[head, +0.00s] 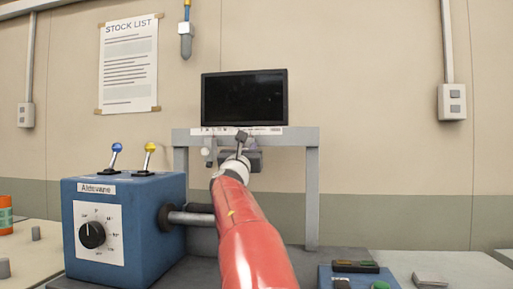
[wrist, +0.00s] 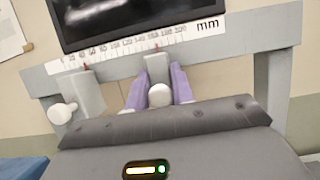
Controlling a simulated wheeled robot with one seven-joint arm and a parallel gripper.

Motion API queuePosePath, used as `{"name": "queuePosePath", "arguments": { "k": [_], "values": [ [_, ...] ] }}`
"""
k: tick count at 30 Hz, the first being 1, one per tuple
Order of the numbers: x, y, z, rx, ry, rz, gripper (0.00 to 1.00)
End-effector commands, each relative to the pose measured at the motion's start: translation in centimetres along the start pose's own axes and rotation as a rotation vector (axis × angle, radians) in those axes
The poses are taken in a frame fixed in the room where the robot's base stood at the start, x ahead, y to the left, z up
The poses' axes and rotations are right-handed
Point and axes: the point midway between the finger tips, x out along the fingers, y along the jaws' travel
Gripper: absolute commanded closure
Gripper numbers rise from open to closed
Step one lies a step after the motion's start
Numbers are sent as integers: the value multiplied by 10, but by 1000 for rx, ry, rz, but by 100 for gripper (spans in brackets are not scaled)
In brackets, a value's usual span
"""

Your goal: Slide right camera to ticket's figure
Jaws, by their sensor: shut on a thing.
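The right camera (wrist: 155,68) is a grey block on the rail, with a white knob (wrist: 160,95) in front and a red pointer above. My gripper (wrist: 159,88) is shut on this camera, its purple fingers on either side; it also shows in the head view (head: 242,141), hiding most of it. The pointer stands near the upper part of the white millimetre scale (wrist: 105,54), around 160, but I cannot read it exactly. The left camera (wrist: 83,93) hangs apart, also in the head view (head: 208,150). I see no clear ticket.
A dark monitor (head: 244,98) stands above the grey frame (head: 312,185). A blue box (head: 140,225) with levers and a dial is at left, a roller shaft (head: 190,217) at its side. A button panel (head: 358,276) is at lower right. A stock list (head: 128,65) hangs on the wall.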

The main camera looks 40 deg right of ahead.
Motion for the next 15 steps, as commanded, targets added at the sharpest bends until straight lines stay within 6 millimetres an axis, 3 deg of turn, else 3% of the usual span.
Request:
{"name": "queuePosePath", "arguments": {
  "k": [8, 9, 12, 15],
  "values": [
    [0, 3, 0, 0, 0, 1, 100],
    [0, 3, 0, 0, 0, 1, 71],
    [0, 3, 0, 0, 0, 0, 58],
    [0, 3, 0, 0, 0, 0, 58]
  ]
}}
